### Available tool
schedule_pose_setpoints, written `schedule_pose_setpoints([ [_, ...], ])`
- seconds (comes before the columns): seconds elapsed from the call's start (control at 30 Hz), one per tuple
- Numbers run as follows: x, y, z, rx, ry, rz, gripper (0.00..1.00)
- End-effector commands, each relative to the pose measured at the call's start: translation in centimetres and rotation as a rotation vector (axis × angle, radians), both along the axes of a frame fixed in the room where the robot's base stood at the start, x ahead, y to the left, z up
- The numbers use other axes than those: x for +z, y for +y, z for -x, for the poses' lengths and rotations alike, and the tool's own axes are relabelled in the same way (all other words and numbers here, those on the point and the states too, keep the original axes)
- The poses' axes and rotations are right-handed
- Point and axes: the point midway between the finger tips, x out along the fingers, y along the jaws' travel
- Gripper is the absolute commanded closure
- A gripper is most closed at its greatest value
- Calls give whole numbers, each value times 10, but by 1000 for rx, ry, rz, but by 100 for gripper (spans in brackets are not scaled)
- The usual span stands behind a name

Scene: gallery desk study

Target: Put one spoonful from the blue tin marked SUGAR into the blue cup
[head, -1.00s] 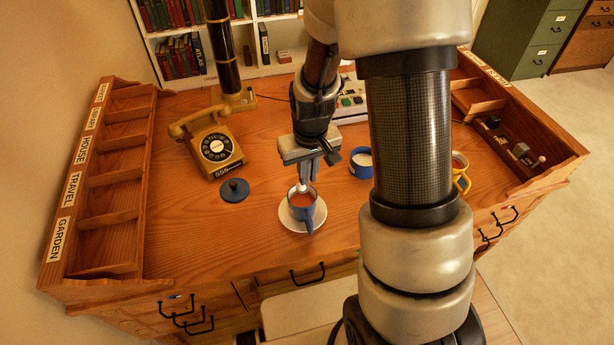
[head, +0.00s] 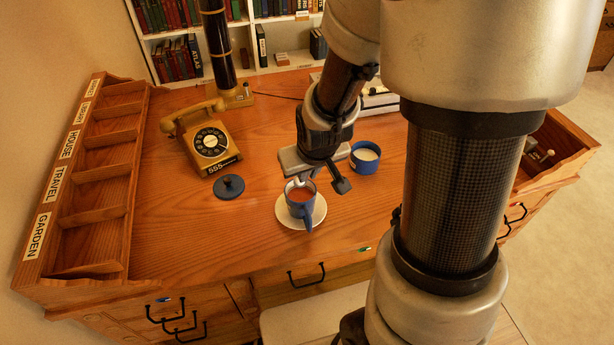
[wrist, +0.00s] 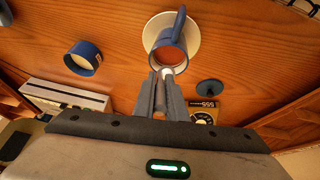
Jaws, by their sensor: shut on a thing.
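The blue cup (head: 308,212) holds reddish-brown liquid and stands upright on a white saucer (head: 287,214). It also shows in the wrist view (wrist: 181,27). My gripper (wrist: 162,82) is shut on a thin grey handle, seemingly a spoon (wrist: 160,92). Its pale end is at the cup's rim in the wrist view. Whether it touches the cup or carries sugar I cannot tell. An open blue tin (head: 365,167) with white contents stands right of and behind the cup, and shows in the wrist view (wrist: 91,50). Its marking is not readable.
A blue knobbed lid (head: 229,187) lies left of the cup, before a yellow telephone (head: 210,143). A labelled wooden rack (head: 66,185) lines the left edge. A pale machine (head: 378,99) stands behind the tin. My arm hides much of the desk's right side.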

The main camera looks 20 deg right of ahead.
Motion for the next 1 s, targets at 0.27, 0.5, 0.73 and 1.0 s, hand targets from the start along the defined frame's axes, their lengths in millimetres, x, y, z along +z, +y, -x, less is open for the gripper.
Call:
schedule_pose_setpoints([
  [0.27,-1,0,5,0,-89,6,100],
  [0.5,-2,0,5,-1,-89,5,100],
  [0.73,-9,3,4,-2,-116,-18,100],
  [1.0,-10,4,5,-1,-156,-24,100],
])
